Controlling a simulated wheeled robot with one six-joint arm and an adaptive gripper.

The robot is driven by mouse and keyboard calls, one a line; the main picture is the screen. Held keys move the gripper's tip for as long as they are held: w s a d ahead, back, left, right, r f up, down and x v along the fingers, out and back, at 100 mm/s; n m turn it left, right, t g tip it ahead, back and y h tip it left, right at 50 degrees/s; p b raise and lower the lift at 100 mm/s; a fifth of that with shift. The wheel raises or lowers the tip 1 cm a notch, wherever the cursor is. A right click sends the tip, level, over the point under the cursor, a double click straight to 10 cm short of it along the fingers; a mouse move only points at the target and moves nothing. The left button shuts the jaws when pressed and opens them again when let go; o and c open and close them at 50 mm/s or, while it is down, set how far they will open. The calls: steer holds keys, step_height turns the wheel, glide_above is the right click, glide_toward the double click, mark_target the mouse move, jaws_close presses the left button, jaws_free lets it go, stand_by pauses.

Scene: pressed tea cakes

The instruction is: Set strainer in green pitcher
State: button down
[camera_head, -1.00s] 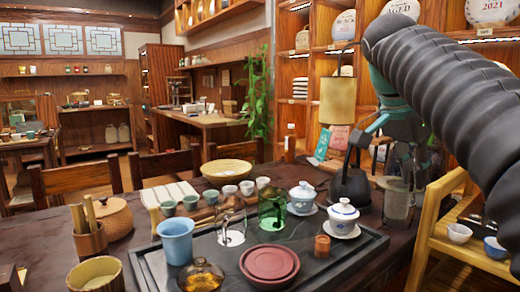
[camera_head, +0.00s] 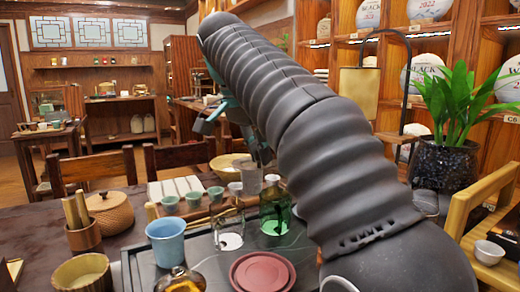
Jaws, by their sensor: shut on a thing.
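The green glass pitcher (camera_head: 275,215) stands on the dark tea tray, partly cut off on its right by my arm. My gripper (camera_head: 258,157) is shut on the strainer, and its jaws are largely hidden behind my arm. The strainer (camera_head: 252,177) shows as a small grey cylinder, just above and slightly left of the green pitcher's mouth in the picture. I cannot tell from this view whether it is over the mouth or behind it.
A clear glass pitcher (camera_head: 229,238) stands left of the green one. Red stacked saucers (camera_head: 262,272), a blue cup (camera_head: 166,243) and an amber vessel (camera_head: 180,281) are in front. Small green cups (camera_head: 193,200) stand behind. My arm hides the table's right side.

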steer(key=shift+m+g, duration=0.3)
steer(key=shift+m, duration=0.5)
steer(key=w+d, duration=0.1)
steer(key=d+f, duration=0.1)
steer(key=d, duration=0.1)
steer(key=w+d+f, duration=0.1)
steer(key=shift+w+d+f, duration=0.2)
steer(key=shift+w+d, duration=0.15)
steer(key=shift+d, duration=0.05)
steer(key=shift+f+b, duration=1.7)
steer(key=shift+f, duration=1.1)
steer(key=shift+w, duration=0.1)
steer(key=c, duration=0.5)
jaws_free()
step_height(320, 180, up, 3)
steer(key=p, duration=0.3)
steer(key=shift+f, duration=0.1)
steer(key=shift+r, duration=2.1)
